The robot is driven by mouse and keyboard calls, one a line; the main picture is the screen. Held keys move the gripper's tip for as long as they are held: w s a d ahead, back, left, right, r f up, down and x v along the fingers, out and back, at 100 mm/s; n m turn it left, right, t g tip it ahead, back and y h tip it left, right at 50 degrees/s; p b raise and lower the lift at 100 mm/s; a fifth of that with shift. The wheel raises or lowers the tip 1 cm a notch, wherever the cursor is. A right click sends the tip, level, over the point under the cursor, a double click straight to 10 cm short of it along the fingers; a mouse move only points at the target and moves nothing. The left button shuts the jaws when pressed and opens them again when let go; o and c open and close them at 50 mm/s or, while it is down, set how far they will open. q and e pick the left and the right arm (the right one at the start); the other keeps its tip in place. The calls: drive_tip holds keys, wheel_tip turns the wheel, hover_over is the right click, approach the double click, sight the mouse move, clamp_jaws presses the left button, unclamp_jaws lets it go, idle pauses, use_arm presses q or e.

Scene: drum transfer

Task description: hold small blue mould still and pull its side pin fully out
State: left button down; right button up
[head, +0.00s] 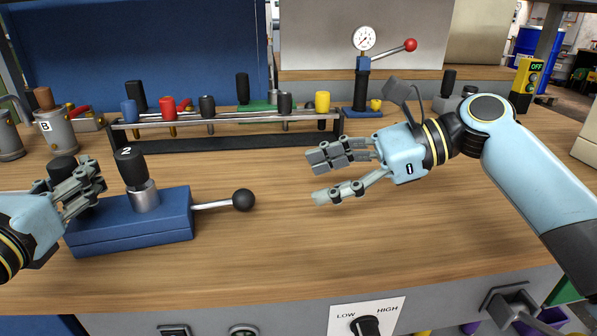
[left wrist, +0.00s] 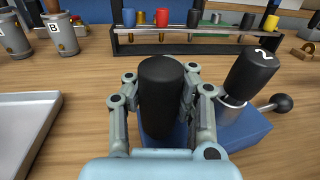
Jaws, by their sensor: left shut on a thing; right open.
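The small blue mould (head: 140,228) sits on the bench at the left, with a black knob marked 2 (head: 129,167) on a metal collar. Its side pin (head: 243,200), a silver rod with a black ball end, sticks out of the right side. My left gripper (head: 88,182) is shut on the mould's other black knob (left wrist: 163,85) at the left end. The fingers lie on either side of that knob in the left wrist view. My right gripper (head: 318,178) is open and empty, to the right of the ball and apart from it.
A rack (head: 230,138) of several coloured-handled tools stands behind the mould. A gauge press with a red ball lever (head: 410,45) is at the back. Grey canisters (head: 58,133) stand at the left. The bench between the ball and my right gripper is clear.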

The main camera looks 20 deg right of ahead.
idle(0.4)
use_arm(q)
drive_tip(key=c, duration=1.1)
unclamp_jaws()
